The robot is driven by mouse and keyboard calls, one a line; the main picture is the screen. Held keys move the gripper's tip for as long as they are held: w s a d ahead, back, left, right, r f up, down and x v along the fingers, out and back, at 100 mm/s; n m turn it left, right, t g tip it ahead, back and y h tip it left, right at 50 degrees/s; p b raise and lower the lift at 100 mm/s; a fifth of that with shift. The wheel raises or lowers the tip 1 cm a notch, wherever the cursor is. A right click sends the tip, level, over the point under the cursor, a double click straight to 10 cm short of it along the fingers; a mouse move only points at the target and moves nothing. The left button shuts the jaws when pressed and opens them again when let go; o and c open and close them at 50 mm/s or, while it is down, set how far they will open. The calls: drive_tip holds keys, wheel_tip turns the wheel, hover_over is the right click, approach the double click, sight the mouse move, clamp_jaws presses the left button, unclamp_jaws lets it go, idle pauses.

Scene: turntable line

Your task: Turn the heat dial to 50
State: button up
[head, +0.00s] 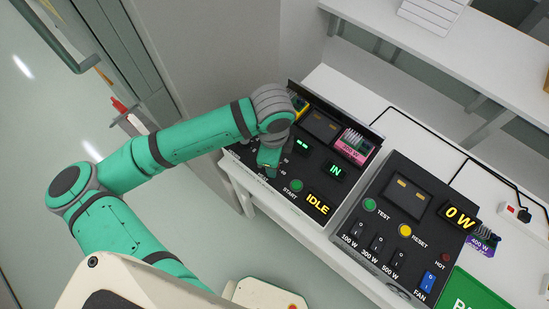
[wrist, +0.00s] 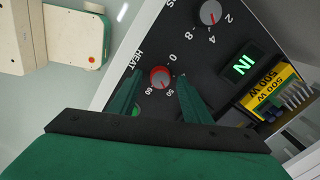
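The heat dial (wrist: 161,77) is a small grey knob with a red ring on a black panel, beside the word HEAT in the wrist view. Numbers 0, 50 and 60 show around it; a pale mark is on the knob, but its exact setting is too small to read. My gripper (wrist: 160,80) is open, with one green finger on each side of the dial. I cannot tell whether the fingers touch it. In the head view my gripper (head: 268,164) is over the left panel (head: 323,178) and hides the dial.
A second grey dial (wrist: 210,12) with 2, 4 and 8 sits close by. A green START button (head: 296,186), an IDLE display (head: 317,204) and a lit IN display (head: 336,170) are near my gripper. A second panel (head: 398,200) with switches stands to the right.

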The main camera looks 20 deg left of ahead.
wheel_tip(320, 180, up, 11)
drive_tip(key=shift+s, duration=0.3)
drive_tip(key=shift+f, duration=0.15)
idle(0.6)
